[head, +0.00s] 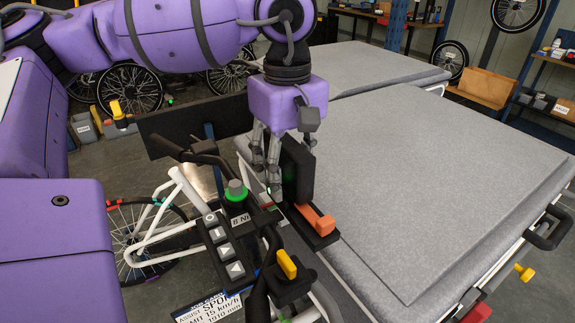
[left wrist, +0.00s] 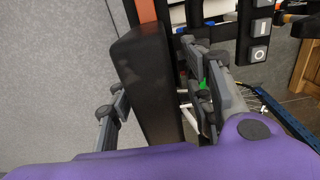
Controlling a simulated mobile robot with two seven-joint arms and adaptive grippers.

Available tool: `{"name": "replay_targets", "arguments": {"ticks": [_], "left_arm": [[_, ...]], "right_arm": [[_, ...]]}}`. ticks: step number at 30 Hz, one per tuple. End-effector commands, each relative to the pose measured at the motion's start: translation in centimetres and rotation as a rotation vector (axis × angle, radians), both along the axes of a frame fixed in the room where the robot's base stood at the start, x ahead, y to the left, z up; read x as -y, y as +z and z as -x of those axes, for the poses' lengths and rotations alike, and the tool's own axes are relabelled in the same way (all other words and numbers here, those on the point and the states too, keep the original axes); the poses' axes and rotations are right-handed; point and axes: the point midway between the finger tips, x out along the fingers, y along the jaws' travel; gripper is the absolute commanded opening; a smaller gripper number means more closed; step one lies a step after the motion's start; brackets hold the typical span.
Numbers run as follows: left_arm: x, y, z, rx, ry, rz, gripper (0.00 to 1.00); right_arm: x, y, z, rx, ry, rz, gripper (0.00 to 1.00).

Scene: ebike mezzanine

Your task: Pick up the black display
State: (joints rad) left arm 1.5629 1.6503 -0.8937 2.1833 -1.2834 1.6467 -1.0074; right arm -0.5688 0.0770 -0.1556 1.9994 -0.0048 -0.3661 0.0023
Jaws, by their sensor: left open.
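The black display (head: 299,172) stands upright as a dark slab on a black mount at the bike's handlebar, beside the grey cushioned surface. My left gripper (head: 275,165) points down over it and is open. In the head view its near fingers are on the left side of the display, and the far finger is partly hidden behind it. In the left wrist view the display (left wrist: 146,80) lies between the fingers of my left gripper (left wrist: 160,100). A gap shows on the left finger's side; contact on the right side is unclear. My right gripper is not in view.
An orange lever (head: 316,220) sits at the foot of the display. A button pad (head: 225,243), a green-ringed knob (head: 236,191) and a yellow switch (head: 287,264) are close by on the handlebar. The large grey pad (head: 430,170) on the right is bare.

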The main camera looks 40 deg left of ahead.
Motion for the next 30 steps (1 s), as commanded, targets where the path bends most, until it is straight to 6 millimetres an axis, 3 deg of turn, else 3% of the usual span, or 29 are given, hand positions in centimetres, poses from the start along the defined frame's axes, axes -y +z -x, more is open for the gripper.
{"name": "replay_targets", "arguments": {"ticks": [21, 30], "left_arm": [[0.01, -0.46, -0.01, 0.0, 0.0, 0.0, 0.47], [0.01, -0.46, -0.01, 0.0, 0.0, 0.0, 0.07]], "right_arm": [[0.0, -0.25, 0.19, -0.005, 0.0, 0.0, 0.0], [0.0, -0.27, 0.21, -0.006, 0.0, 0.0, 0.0]]}}
